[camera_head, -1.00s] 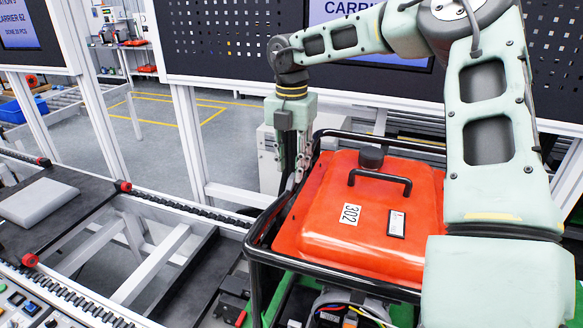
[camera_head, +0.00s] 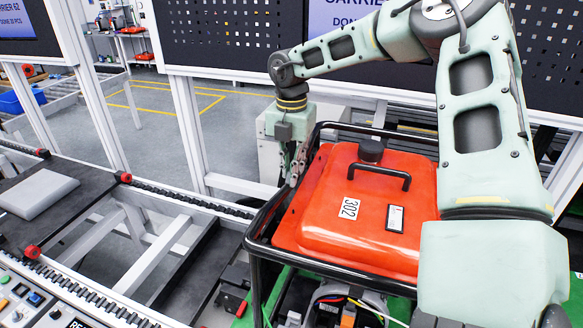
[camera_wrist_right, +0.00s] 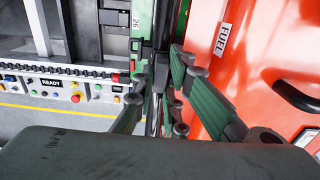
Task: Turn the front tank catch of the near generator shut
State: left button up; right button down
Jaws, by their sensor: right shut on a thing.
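My right gripper (camera_head: 292,172) reaches down at the tank's left edge, by the frame. My left gripper is not in view.
The conveyor rail (camera_head: 160,203) runs along the left, with a grey pad (camera_head: 38,194) on a dark carrier. A button panel (camera_head: 30,300) is at the lower left. Dark perforated screens and white posts stand behind the generator.

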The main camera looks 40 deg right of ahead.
jog(key=n+b, duration=0.1)
jog(key=b, duration=0.2)
jog(key=shift+f+n, duration=0.25)
jog(key=shift+n, duration=0.15)
jog(key=shift+r+n+b, duration=0.2)
jog(key=shift+n+b, duration=0.2)
jog(key=shift+n, duration=0.2)
jog(key=shift+s+r, duration=0.1)
jog(key=c, duration=1.8)
grip_release()
